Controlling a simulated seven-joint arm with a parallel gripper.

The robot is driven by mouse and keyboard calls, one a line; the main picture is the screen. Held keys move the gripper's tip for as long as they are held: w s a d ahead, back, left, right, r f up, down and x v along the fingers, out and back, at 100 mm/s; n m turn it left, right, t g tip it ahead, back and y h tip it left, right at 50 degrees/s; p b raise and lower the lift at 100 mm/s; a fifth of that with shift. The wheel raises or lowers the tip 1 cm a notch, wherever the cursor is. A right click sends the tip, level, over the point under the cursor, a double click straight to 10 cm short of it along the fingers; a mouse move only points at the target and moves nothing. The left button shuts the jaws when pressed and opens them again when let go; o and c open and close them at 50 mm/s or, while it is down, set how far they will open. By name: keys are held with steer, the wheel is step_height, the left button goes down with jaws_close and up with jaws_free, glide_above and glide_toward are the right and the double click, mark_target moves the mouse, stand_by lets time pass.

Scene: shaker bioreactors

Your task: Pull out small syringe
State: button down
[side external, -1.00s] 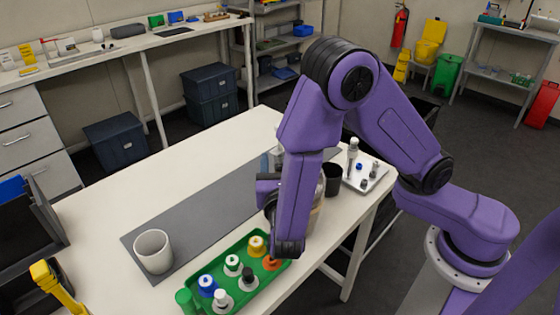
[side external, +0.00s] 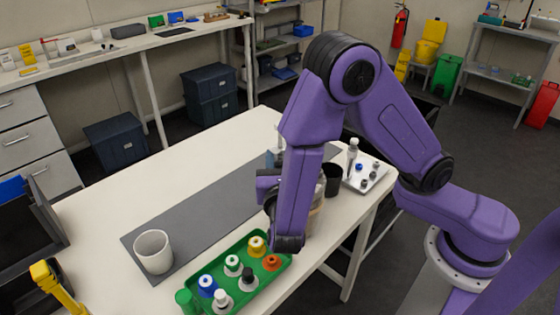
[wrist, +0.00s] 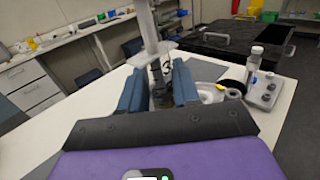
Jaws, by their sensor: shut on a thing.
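My gripper (wrist: 159,75) shows in the wrist view with its two blue fingers on either side of a slim grey upright piece (wrist: 148,25) with a wide flange, which looks like the small syringe. It is shut on this piece. The dark parts between the fingers are too small to make out. In the side view my arm hides most of the gripper and whatever it holds. Only a bit of blue shows left of the arm, above the grey mat (side external: 205,205).
A green tray (side external: 262,291) with several capped bottles stands at the table's front. A white cup (side external: 153,252) is on the mat's left. A black cup (side external: 332,180) and a white rack (side external: 372,183) with vials stand to the right. The mat's middle is clear.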

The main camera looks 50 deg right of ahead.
steer(key=shift+r, duration=1)
steer(key=shift+r, duration=1.5)
